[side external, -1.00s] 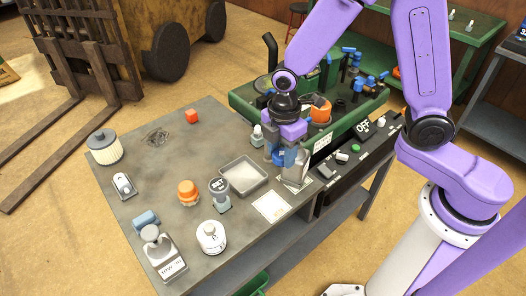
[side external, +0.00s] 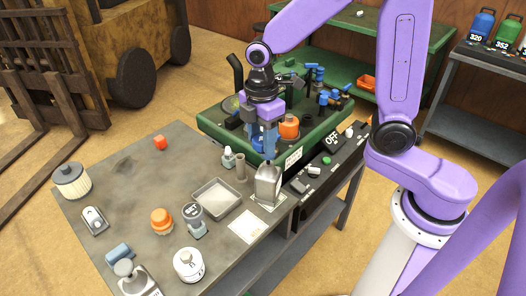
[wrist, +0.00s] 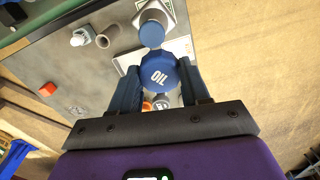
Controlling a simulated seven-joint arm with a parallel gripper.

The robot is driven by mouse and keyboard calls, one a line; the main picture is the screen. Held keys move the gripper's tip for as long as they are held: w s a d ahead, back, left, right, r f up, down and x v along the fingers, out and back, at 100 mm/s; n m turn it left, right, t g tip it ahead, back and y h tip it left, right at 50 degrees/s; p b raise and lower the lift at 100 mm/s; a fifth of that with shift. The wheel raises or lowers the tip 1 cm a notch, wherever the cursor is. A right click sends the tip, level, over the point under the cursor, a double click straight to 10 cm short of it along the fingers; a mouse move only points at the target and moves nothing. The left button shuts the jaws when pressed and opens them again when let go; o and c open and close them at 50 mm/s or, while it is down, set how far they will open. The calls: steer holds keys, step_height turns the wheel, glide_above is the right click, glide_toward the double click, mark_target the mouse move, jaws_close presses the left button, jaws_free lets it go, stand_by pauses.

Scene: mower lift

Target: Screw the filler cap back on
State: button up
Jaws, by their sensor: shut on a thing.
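My gripper (side external: 266,150) points down above a silver metal container (side external: 268,184) at the table's right edge. In the wrist view my gripper (wrist: 158,74) is shut on a round blue cap (wrist: 159,77) marked OIL, with a finger on each side. The cap is hard to make out between the blue fingers in the side view. In the wrist view a smaller blue disc (wrist: 152,34) shows just beyond the cap, next to a grey metal part; I cannot tell exactly what it is. The fingertips appear slightly above the container's top.
A green machine (side external: 215,122) with an orange cap (side external: 289,127) stands behind. A grey tube (side external: 240,168), small white bottle (side external: 228,158), metal tray (side external: 230,204) and paper card (side external: 248,226) lie close by. Another orange cap (side external: 161,221) sits on the table, whose back left is mostly clear.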

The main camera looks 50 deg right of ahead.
steer(key=w+d+m, duration=0.3)
steer(key=d, duration=0.8)
steer(key=w+d+m, duration=0.3)
steer(key=d+m, duration=0.1)
steer(key=d, duration=0.7)
steer(key=w+d+m, duration=0.3)
steer(key=d, duration=0.8)
steer(key=shift+d+f, duration=0.15)
steer(key=shift+f, duration=5.15)
steer(key=shift+s+f, duration=0.1)
steer(key=shift+f, duration=0.15)
